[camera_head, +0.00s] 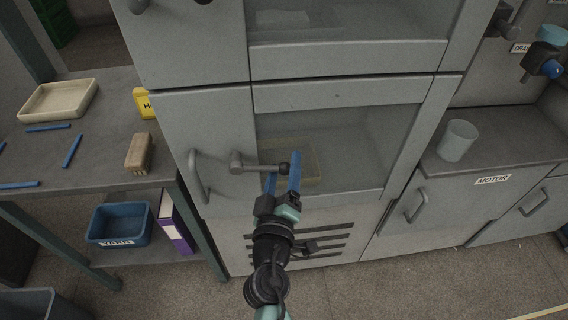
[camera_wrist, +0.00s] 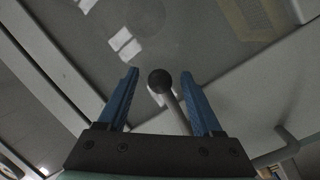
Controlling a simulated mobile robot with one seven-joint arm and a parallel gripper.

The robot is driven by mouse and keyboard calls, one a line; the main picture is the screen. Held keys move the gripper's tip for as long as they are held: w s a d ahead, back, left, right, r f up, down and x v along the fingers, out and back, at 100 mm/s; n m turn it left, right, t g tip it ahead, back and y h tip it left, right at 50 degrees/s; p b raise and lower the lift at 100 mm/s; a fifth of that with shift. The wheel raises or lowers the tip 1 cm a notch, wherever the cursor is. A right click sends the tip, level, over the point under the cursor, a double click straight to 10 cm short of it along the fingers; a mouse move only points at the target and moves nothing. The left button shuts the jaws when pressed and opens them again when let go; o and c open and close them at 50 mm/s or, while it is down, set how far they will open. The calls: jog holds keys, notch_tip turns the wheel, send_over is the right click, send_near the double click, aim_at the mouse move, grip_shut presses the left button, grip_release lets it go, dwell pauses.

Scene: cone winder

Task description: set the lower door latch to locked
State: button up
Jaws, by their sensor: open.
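The lower door latch (camera_head: 260,169) is a grey lever on the lower cabinet door. It runs nearly level from a round pivot at its left to a dark ball knob at its right end. My gripper (camera_head: 283,168) is open, with its two blue fingers around the knob end. In the wrist view the latch's knob (camera_wrist: 160,81) lies between the fingertips of my gripper (camera_wrist: 160,76), with a gap on both sides. The lever runs down from the knob between the fingers. Part of the gripper hides a little of the door below the latch.
A grey door handle (camera_head: 197,178) stands out left of the latch. The lower door's window (camera_head: 345,135) is behind the gripper, with a pale tray (camera_head: 312,160) inside.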

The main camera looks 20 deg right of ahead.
jog(key=shift+w+d, duration=0.15)
jog(key=shift+w, duration=0.05)
grip_shut()
dwell(0.3)
jog(key=shift+r, duration=0.1)
dwell(1.0)
